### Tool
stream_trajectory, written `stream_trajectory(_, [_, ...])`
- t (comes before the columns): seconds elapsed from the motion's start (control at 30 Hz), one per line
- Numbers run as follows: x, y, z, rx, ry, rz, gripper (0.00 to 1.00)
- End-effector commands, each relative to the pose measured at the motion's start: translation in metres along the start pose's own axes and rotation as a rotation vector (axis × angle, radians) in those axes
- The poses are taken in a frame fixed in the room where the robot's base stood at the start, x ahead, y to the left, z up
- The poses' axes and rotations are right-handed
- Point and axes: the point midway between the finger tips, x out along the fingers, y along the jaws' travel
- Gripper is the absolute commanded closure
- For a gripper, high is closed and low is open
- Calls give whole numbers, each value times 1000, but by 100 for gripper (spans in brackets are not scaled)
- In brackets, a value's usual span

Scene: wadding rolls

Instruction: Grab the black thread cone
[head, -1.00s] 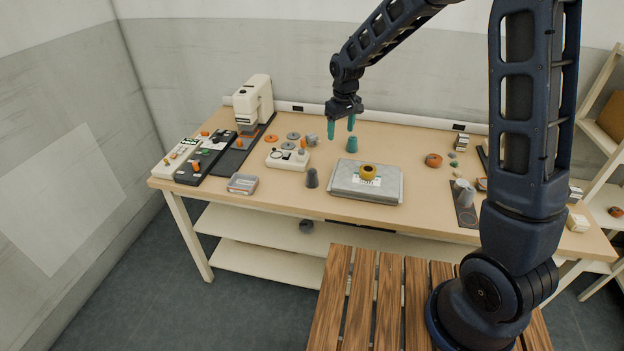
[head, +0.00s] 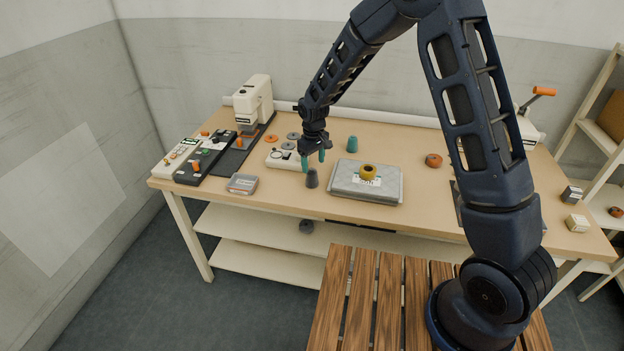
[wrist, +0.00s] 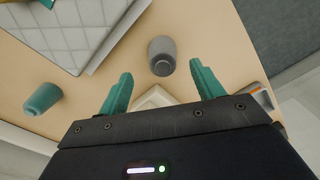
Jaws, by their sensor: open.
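The black thread cone (head: 312,178) looks dark grey and stands upright near the table's front edge, left of the quilted grey pad. In the wrist view the cone (wrist: 162,55) is ahead of my gripper, roughly between the lines of the two fingers and closer to the right one. My gripper (head: 314,162) has teal fingers spread apart with nothing between them. It hangs just above and behind the cone in the head view. The open fingers also show in the wrist view (wrist: 160,88).
A teal cone (head: 352,144) stands behind the quilted pad (head: 385,191), which carries a yellow roll (head: 368,172). A white device (head: 277,160) is left of my gripper. A clear-lidded box (head: 242,184) lies further left. A white sewing machine (head: 255,103) stands at the back left.

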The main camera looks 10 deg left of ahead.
Motion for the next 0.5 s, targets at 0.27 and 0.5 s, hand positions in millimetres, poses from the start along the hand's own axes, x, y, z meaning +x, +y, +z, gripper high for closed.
stream_trajectory(0.27, [24, -3, -3, 0, -2, 0, 34])
stream_trajectory(0.5, [52, -3, -4, 0, -1, 0, 34])
